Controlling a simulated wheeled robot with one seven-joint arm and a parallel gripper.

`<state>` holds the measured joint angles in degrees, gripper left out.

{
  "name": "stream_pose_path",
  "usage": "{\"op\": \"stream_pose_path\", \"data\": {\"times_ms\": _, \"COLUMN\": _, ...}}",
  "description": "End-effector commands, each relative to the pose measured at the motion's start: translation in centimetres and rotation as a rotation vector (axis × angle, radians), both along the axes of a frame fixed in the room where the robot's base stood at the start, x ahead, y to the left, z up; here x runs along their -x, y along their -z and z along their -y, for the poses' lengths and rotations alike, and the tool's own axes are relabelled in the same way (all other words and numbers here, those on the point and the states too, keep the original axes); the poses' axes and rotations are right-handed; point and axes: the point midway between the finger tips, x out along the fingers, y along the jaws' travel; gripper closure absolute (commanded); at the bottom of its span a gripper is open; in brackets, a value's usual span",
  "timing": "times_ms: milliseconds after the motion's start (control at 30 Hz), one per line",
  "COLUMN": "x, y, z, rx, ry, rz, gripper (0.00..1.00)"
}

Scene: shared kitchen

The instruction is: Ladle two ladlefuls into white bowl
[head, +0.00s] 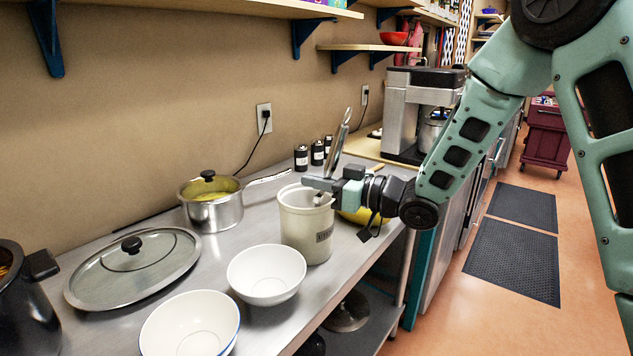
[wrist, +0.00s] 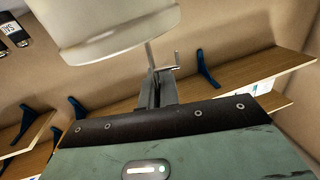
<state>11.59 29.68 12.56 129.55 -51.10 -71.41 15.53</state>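My gripper (head: 322,186) is at the rim of a cream crock (head: 308,225), which also fills the upper part of the wrist view (wrist: 100,28). A shiny metal utensil (head: 342,135) rises there; its bowl end is hidden, so I cannot tell whether it is the ladle. In the wrist view a thin handle (wrist: 151,55) runs between the crock and my fingers (wrist: 157,88); their grip on it is unclear. A plain white bowl (head: 266,275) stands in front of the crock. A white bowl with a blue rim (head: 190,326) is nearer. A steel pot (head: 213,213) shows yellow contents.
A glass lid (head: 165,262) with a black knob lies on the steel counter (head: 110,327). A dark pot (head: 22,305) stands at the left edge. Small dark jars (head: 301,157) stand behind the crock; a yellow object (head: 357,216) is partly hidden beside it. A coffee machine (head: 405,110) stands farther back.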

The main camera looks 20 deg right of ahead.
Motion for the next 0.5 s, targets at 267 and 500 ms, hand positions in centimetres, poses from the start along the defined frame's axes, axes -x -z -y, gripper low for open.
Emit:
{"op": "stream_pose_path", "data": {"times_ms": 267, "x": 0.0, "y": -1.6, "z": 0.0, "rx": 0.000, "ry": 0.000, "rz": 0.001, "gripper": 1.00}}
{"op": "stream_pose_path", "data": {"times_ms": 500, "x": 0.0, "y": -2.9, "z": 0.0, "rx": -0.001, "ry": 0.000, "rz": 0.001, "gripper": 1.00}}
